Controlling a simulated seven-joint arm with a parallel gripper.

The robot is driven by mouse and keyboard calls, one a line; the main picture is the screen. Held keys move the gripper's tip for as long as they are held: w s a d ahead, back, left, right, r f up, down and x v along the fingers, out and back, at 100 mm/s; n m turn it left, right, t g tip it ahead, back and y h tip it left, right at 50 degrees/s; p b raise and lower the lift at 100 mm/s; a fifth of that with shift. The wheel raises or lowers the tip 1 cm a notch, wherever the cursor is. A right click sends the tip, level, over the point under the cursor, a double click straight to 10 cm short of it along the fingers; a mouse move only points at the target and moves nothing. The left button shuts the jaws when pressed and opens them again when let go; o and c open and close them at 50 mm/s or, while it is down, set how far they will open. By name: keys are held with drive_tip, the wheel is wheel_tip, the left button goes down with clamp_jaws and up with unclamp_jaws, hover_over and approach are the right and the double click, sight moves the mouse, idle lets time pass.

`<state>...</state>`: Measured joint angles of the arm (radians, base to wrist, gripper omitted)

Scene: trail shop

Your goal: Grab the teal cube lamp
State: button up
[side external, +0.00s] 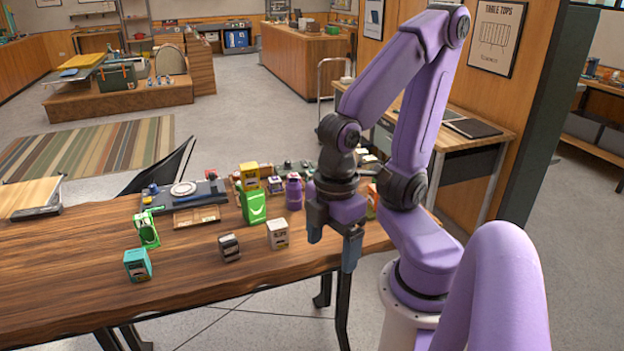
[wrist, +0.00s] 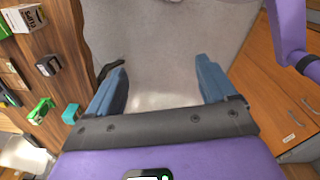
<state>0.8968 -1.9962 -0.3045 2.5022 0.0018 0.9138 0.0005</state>
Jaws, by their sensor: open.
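The teal cube lamp (side external: 138,265) stands near the front edge of the wooden table, toward the left in the side external view. It also shows in the wrist view as a small teal block (wrist: 71,113) at the left, beside the left finger. My gripper (side external: 333,240) is at the right end of the table, well to the right of the lamp, pointing down. In the wrist view my gripper (wrist: 161,85) has its fingers wide apart, with only floor between them.
On the table (side external: 60,290), a green and white item (side external: 147,230) stands just behind the lamp. A dark striped block (side external: 229,248) and a white box (side external: 277,234) stand between lamp and gripper. A green box (side external: 252,205) and purple container (side external: 294,192) stand farther back. The table's left front is clear.

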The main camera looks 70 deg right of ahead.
idle(0.3)
drive_tip(key=c, duration=0.5)
